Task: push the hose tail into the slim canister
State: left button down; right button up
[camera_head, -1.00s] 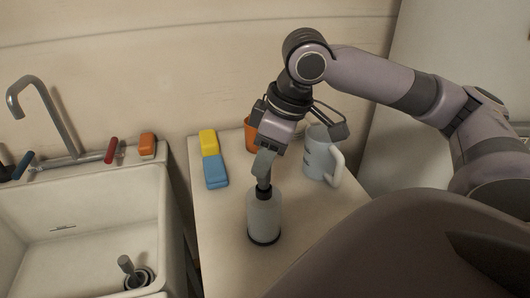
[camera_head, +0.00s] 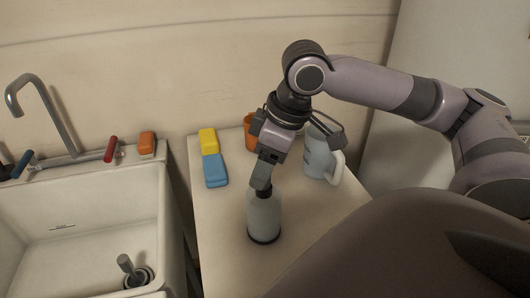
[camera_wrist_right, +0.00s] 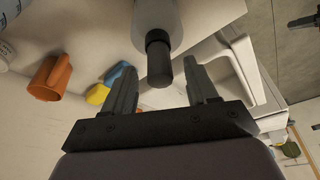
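A pale, slim canister (camera_head: 264,217) with a dark base stands upright on the counter. A dark, narrow top piece (camera_wrist_right: 158,60) stands on it; I cannot tell whether this is a cap or the hose tail. No separate hose shows clearly. My right gripper (camera_head: 261,184) is just above the canister, pointing down. In the right wrist view its two fingers (camera_wrist_right: 162,85) are spread, with the dark piece between their tips and gaps on both sides. In the head view a finger partly hides the top piece. My left gripper is out of view.
A sink (camera_head: 90,225) with a tap (camera_head: 50,115) is at the left. The counter (camera_head: 222,235) is clear around the canister.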

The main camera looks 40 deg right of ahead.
jog(key=shift+p+v, duration=0.9)
jog(key=shift+v, duration=0.6)
jog(key=shift+r, duration=0.2)
jog(key=shift+v, duration=2.35)
jog(key=shift+f, duration=0.1)
